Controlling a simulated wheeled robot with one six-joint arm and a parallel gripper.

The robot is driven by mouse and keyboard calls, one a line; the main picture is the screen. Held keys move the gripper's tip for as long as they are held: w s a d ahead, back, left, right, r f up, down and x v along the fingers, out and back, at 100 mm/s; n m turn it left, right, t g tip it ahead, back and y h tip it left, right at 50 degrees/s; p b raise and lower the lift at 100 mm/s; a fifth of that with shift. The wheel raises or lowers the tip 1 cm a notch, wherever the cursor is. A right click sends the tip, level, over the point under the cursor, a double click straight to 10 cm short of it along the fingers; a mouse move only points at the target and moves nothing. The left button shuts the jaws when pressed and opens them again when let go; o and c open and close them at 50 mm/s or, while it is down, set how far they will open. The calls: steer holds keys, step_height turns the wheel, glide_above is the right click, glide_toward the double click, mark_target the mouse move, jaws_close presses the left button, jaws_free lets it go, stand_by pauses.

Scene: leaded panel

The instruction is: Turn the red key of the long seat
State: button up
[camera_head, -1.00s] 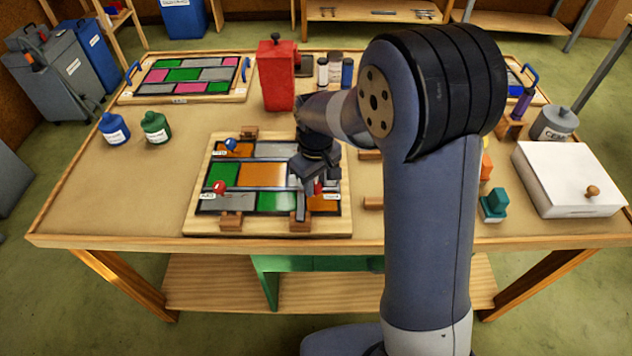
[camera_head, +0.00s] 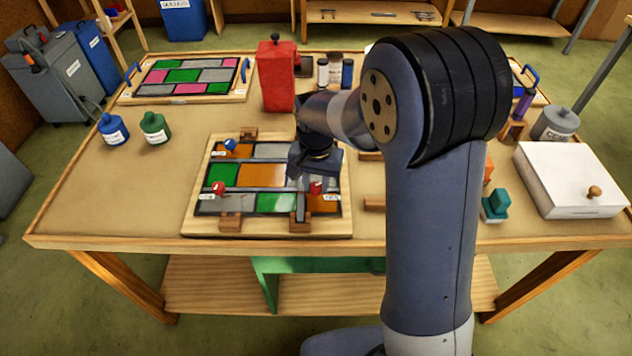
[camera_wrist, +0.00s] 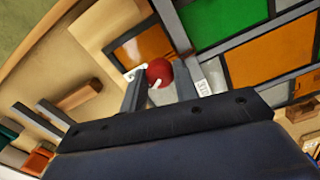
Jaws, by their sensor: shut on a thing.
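The leaded panel (camera_head: 250,232) lies on the table with green, orange and grey panes in a wooden frame. A red key (camera_head: 315,187) is at its right side, near a small white label too small to read. My gripper (camera_head: 309,182) is over it, pointing down. In the wrist view the round red knob (camera_wrist: 159,72) sits between the two fingers of my gripper (camera_wrist: 160,85), which are shut on it. A pale mark shows on the knob. Another red key (camera_head: 219,188) is at the panel's left side, and a blue key (camera_head: 229,144) at its upper left.
Wooden blocks (camera_head: 231,221) stand around the panel's edges. A red can (camera_head: 276,75) stands behind it. Blue (camera_head: 113,129) and green (camera_head: 154,127) bottles are at the left, a white box (camera_head: 570,180) at the right. The table's front left is clear.

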mark_target(316, 185)
steer(key=m, duration=0.3)
steer(key=shift+m, duration=2.2)
steer(key=o, duration=1)
steer(key=shift+c, duration=0.2)
step_height(316, 185, up, 11)
steer(key=shift+b, duration=0.3)
steer(key=shift+f, duration=0.1)
